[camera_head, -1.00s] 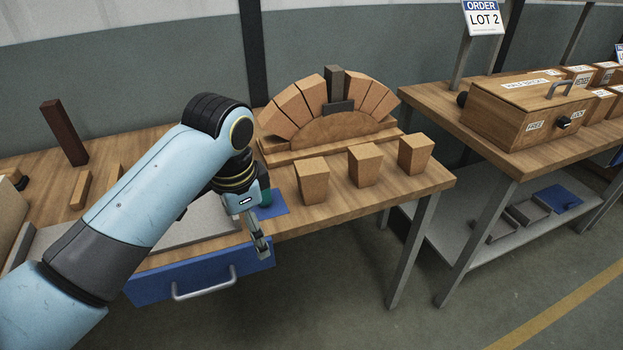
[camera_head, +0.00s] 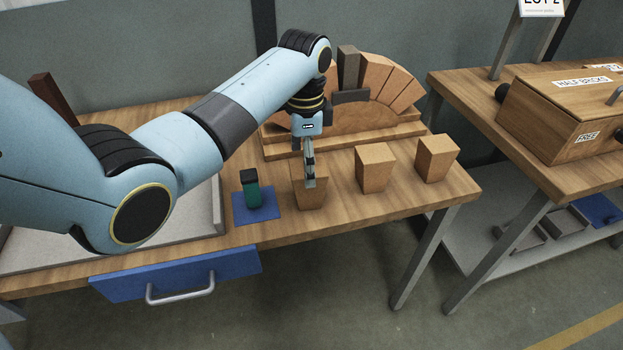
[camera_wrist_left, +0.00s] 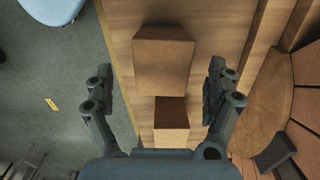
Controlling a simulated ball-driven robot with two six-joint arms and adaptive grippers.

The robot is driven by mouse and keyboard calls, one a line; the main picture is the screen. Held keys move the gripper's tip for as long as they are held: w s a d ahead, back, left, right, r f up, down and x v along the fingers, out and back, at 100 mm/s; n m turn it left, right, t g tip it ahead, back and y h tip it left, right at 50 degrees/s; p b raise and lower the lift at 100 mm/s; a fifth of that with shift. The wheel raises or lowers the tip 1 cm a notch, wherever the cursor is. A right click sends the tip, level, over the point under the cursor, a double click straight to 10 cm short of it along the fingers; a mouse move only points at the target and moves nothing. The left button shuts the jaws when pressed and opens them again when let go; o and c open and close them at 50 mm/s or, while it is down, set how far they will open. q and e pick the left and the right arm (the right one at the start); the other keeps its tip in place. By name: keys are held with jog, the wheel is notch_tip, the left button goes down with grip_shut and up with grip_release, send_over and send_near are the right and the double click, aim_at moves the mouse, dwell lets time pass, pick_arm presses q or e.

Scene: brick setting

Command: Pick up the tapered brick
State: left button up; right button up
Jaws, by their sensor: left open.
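Three tapered tan bricks stand in a row at the front of the wooden table: a left one (camera_head: 309,201), a middle one (camera_head: 373,167) and a right one (camera_head: 436,158). My left gripper (camera_head: 310,183) points down over the left brick and hides part of it. In the left wrist view, the two fingers (camera_wrist_left: 159,85) are spread wide. A large brick top (camera_wrist_left: 163,62) shows between and ahead of them, and a smaller-looking brick (camera_wrist_left: 171,118) sits below it. I cannot tell whether the fingers touch a brick. My right gripper is not in view.
A brick arch with a grey keystone (camera_head: 348,67) stands behind the row. A green-and-black object (camera_head: 251,187) stands on a blue mat (camera_head: 257,214) left of the bricks. A blue drawer (camera_head: 176,273) hangs in front. A second table with a wooden box (camera_head: 560,115) is right.

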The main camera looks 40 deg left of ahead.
aim_at(308, 199)
pick_arm(q)
jog(key=shift+f, duration=0.8)
jog(key=f, duration=0.5)
jog(key=shift+w+d, duration=0.1)
jog(key=shift+w, duration=0.2)
jog(key=c, duration=1.4)
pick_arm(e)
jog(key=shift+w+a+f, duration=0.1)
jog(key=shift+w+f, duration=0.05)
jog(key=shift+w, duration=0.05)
